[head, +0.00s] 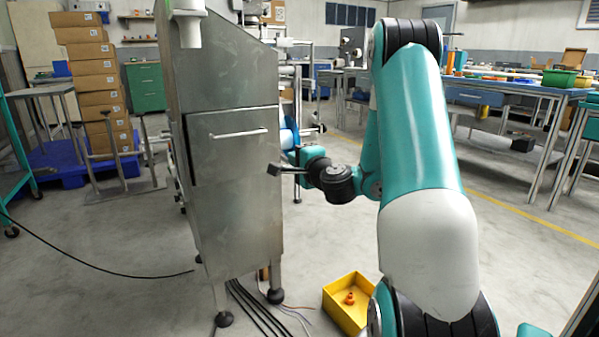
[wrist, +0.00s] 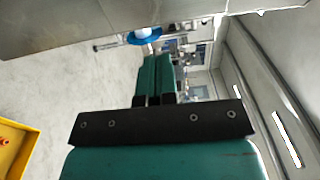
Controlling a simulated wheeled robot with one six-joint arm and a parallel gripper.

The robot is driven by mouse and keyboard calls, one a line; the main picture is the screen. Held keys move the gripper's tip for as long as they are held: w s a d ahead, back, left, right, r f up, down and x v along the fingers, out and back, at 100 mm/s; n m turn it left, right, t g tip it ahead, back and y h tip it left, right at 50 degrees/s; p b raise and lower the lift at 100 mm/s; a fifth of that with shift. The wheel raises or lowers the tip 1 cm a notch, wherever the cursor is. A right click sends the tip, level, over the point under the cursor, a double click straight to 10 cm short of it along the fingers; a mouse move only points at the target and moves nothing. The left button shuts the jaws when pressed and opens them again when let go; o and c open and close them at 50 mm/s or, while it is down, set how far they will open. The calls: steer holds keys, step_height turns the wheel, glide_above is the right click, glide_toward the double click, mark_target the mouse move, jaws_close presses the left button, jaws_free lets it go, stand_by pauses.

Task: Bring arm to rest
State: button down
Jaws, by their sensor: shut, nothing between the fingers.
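My gripper (wrist: 157,62) shows in the wrist view with its two teal fingers side by side, shut and empty. In the head view my arm is bent, with its upper part raised and its wrist beside the right side of the metal cabinet. The gripper's fingers are mostly hidden there behind the wrist. The steel cabinet (head: 235,185) stands left of my wrist; its surface (wrist: 60,25) fills the upper left of the wrist view. A blue and white round part (head: 289,136) is on the cabinet's far side, also in the wrist view (wrist: 144,36).
A yellow bin (head: 334,312) with an orange piece (head: 350,298) sits on the floor by my base. Black cables (head: 240,298) run under the cabinet. Stacked boxes (head: 98,90) stand at left, a blue workbench (head: 475,97) at right.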

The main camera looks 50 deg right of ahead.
steer(key=shift+s+a, duration=0.25)
steer(key=shift+s, duration=0.45)
steer(key=shift+a, duration=0.1)
